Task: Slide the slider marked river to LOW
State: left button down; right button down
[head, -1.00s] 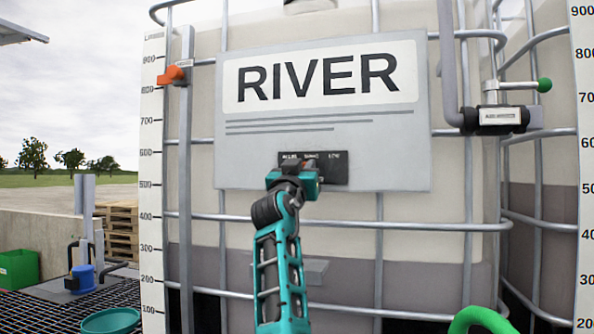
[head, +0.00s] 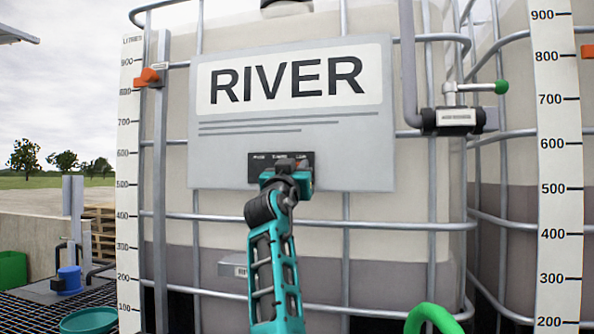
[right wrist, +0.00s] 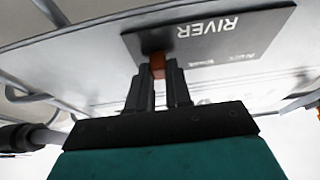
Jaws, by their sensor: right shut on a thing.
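The river slider is on a dark panel (head: 254,170) low on the grey RIVER sign (head: 225,165). Its small orange-red knob (right wrist: 158,66) sits between the fingers of my right gripper (right wrist: 160,85) in the right wrist view. That gripper is shut on the knob. In the head view the right gripper (head: 287,177) covers the lower right of the panel. The knob shows near the panel's right end, around the right-hand label, LOW, which is partly hidden. My left gripper is not in view.
The sign hangs on a caged white tank (head: 400,215). A valve with a green-tipped handle (head: 501,87) is at the right. A level scale with an orange marker (head: 148,76) stands left. A green hose loop (head: 432,316) is at lower right.

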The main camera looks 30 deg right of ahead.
jog(key=c, duration=1)
grip_release()
jog(key=shift+s+d, duration=0.2)
jog(key=shift+d, duration=0.05)
jog(key=shift+c, duration=0.2)
jog(key=shift+a, duration=0.1)
jog(key=b+v, duration=0.3)
jog(key=v, duration=1)
jog(key=shift+w, duration=0.15)
